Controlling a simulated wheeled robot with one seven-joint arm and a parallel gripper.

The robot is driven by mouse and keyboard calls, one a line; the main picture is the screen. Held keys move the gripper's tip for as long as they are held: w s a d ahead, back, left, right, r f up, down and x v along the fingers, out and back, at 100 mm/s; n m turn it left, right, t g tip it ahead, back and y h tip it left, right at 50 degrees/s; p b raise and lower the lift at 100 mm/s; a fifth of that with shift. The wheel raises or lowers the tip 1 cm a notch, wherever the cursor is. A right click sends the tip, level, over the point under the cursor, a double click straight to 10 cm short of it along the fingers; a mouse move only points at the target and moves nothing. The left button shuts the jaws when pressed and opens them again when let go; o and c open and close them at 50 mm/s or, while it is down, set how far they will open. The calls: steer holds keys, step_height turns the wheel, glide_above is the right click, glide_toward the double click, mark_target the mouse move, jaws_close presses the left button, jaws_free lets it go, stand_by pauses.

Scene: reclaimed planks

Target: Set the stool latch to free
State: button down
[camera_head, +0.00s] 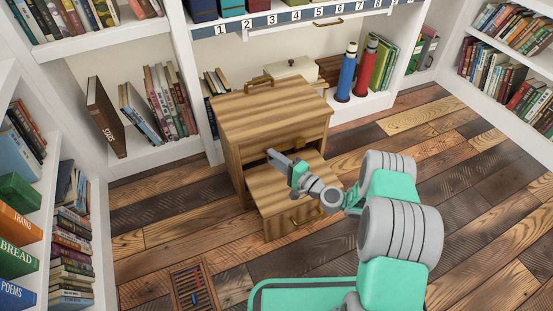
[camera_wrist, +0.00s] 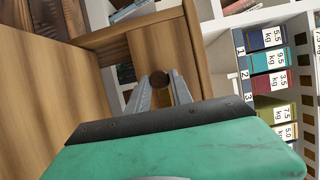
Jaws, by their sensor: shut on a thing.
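The wooden step stool (camera_head: 268,105) stands on the plank floor, with its lower step (camera_head: 275,195) out in front. In the head view my gripper (camera_head: 271,154) reaches in above the lower step, its fingertips at the stool's front under the top. In the wrist view my gripper (camera_wrist: 162,88) has its two grey fingers close around a small round brown knob (camera_wrist: 157,77), which appears to be the stool latch. Wooden panels surround it. A small brass-brown fitting (camera_head: 297,143) shows on the stool beside my gripper. The latch's setting cannot be read.
White shelves with books (camera_head: 170,105) stand behind and on both sides. Blue (camera_head: 347,72) and red (camera_head: 367,68) bottles stand on the low shelf behind the stool. A floor grate (camera_head: 193,287) lies at front left. The floor at right is clear.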

steer(key=c, duration=1.1)
jaws_free()
steer(key=shift+w, duration=0.1)
steer(key=shift+c, duration=0.2)
steer(key=shift+d, duration=0.1)
steer(key=v, duration=0.7)
steer(key=shift+s+d, duration=0.25)
steer(key=shift+d, duration=0.05)
steer(key=shift+r, duration=0.1)
